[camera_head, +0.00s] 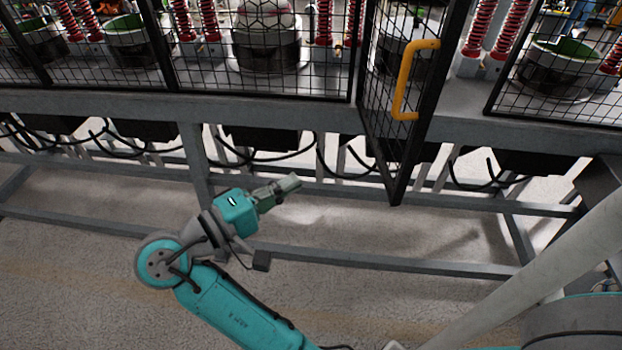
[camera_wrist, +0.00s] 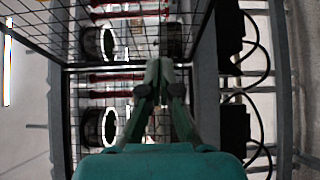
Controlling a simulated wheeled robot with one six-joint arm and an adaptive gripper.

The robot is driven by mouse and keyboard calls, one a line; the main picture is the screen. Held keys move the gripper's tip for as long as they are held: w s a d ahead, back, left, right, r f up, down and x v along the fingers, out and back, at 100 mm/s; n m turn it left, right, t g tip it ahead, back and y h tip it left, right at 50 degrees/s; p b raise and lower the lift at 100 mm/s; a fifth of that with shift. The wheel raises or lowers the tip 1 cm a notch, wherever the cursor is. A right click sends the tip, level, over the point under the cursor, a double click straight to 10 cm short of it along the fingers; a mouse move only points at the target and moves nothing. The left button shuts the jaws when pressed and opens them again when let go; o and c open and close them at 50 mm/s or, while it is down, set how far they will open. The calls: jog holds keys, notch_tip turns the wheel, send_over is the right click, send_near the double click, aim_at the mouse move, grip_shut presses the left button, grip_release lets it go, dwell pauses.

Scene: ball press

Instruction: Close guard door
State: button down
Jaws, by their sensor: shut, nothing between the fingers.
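The guard door (camera_head: 388,150) is a black-framed mesh panel with a yellow handle (camera_head: 405,80). It stands open in the head view, swung out from the press cage toward me, with its lower corner below the machine's front beam. My gripper (camera_head: 293,183) is shut and empty, below the beam and to the left of the door, apart from it. In the wrist view my gripper (camera_wrist: 158,64) has its fingertips together in front of mesh. I cannot tell from that view which mesh panel belongs to the door.
Fixed mesh panels (camera_head: 290,50) flank the door opening, with red springs and round press stations behind them. A grey beam (camera_head: 270,112) runs along the machine front, with black boxes and hanging cables beneath. A lower rail (camera_head: 370,262) crosses the legs. The floor (camera_head: 80,270) at left is clear.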

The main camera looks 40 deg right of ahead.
jog(key=s+d, duration=0.4)
jog(key=d, duration=0.7)
jog(key=shift+d, duration=0.25)
